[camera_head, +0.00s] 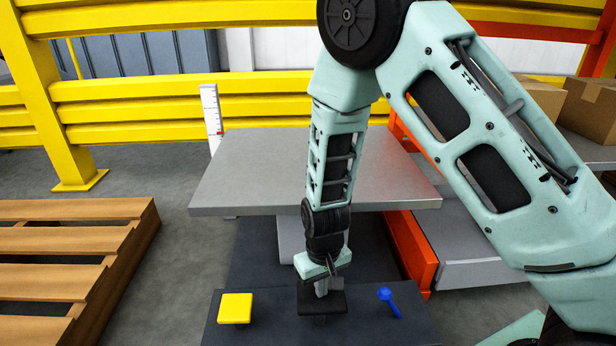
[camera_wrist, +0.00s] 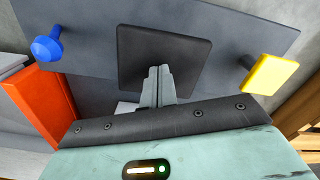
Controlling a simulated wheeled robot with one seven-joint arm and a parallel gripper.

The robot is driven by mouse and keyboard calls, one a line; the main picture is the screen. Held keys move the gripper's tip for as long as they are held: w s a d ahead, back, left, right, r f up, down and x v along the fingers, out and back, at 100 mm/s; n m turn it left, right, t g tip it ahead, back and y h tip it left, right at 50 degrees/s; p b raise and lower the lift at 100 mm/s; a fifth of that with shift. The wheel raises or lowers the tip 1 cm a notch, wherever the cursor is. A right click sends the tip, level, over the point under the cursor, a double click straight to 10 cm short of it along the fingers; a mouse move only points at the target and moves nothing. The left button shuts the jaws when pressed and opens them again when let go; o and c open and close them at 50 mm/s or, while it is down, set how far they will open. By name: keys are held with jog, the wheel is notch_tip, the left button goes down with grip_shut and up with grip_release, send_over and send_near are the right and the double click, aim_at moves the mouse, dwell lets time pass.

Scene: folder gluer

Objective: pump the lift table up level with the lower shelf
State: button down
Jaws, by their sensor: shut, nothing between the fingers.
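The lift table (camera_head: 260,165) has a bare grey metal top, raised above its dark base. A white scale post (camera_head: 211,115) with a red mark stands at its back left. On the base's front are a black square pedal (camera_head: 335,302), a yellow square pedal (camera_head: 236,307) and a blue knob (camera_head: 386,294). My gripper (camera_head: 322,290) points down at the black pedal, its fingers shut and empty. In the wrist view the shut fingertips (camera_wrist: 160,72) are over the black pedal (camera_wrist: 165,50); I cannot tell whether they touch it. My arm hides part of the table top.
An orange rack post (camera_head: 412,250) stands right of the table, with a grey lower shelf (camera_head: 470,245) and cardboard boxes (camera_head: 590,108) on a higher shelf. A wooden pallet (camera_head: 75,260) lies at the left. Yellow guard rails (camera_head: 140,90) run behind.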

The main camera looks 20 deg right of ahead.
jog(key=shift+f+b, duration=1.75)
jog(key=shift+f, duration=1.9)
notch_tip(320, 180, up, 9)
jog(key=p, duration=0.9)
jog(key=shift+r, duration=0.2)
jog(key=shift+f, duration=0.15)
jog(key=shift+f+b, duration=2.2)
jog(key=shift+f, duration=2.3)
notch_tip(320, 180, up, 9)
jog(key=p, duration=0.8)
jog(key=shift+r+p, duration=0.1)
jog(key=shift+p, duration=0.3)
jog(key=shift+f, duration=0.2)
